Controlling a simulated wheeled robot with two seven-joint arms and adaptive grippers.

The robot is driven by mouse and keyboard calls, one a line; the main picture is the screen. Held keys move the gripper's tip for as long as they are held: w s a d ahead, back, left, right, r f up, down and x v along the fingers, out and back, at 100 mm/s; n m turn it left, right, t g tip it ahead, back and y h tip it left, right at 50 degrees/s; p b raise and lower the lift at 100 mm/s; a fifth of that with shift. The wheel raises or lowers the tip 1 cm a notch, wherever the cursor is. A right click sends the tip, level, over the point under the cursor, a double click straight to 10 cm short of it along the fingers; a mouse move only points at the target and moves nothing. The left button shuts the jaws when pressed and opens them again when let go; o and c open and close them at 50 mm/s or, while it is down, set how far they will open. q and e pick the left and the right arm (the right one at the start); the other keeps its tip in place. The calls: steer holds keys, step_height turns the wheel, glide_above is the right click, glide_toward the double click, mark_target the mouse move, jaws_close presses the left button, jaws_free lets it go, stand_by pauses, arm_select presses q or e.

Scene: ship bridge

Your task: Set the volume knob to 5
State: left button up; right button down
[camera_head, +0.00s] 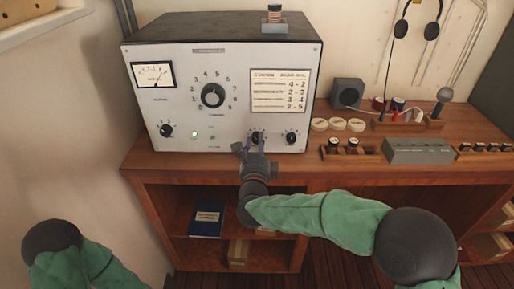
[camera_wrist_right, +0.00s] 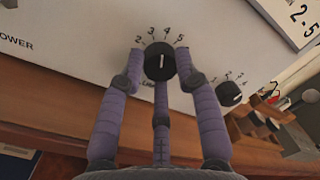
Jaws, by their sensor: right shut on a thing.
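The volume knob (camera_wrist_right: 159,61) is a small black dial with a white line, low on the front of a light grey radio set (camera_head: 225,125). In the right wrist view, numbers 2 to 5 show around its top; its label is mostly hidden. The white line runs roughly upright in that view; I cannot tell exactly which number it marks. My right gripper (camera_head: 252,146) is shut on this knob, with a finger at each side and one below. In the head view the gripper partly covers the knob (camera_head: 257,137). My left gripper is out of view.
Another small knob (camera_head: 291,138) sits just right of the gripper, and a large tuning dial (camera_head: 212,95) above. A paper chart (camera_head: 281,90) is on the panel. The wooden desk (camera_head: 220,168) holds white discs (camera_head: 338,124) and a grey box (camera_head: 418,150) to the right.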

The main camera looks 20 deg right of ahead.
steer(key=m, duration=0.4)
steer(key=shift+h, duration=0.4)
steer(key=m, duration=0.4)
steer(key=shift+g, duration=0.4)
steer(key=shift+m, duration=0.4)
steer(key=c, duration=0.9)
jaws_free()
steer(key=shift+s+a, duration=0.1)
steer(key=v, duration=1.1)
steer(key=shift+s+a, duration=0.15)
steer(key=shift+s, duration=0.25)
steer(key=shift+w+f, duration=0.1)
steer(key=shift+f, duration=0.05)
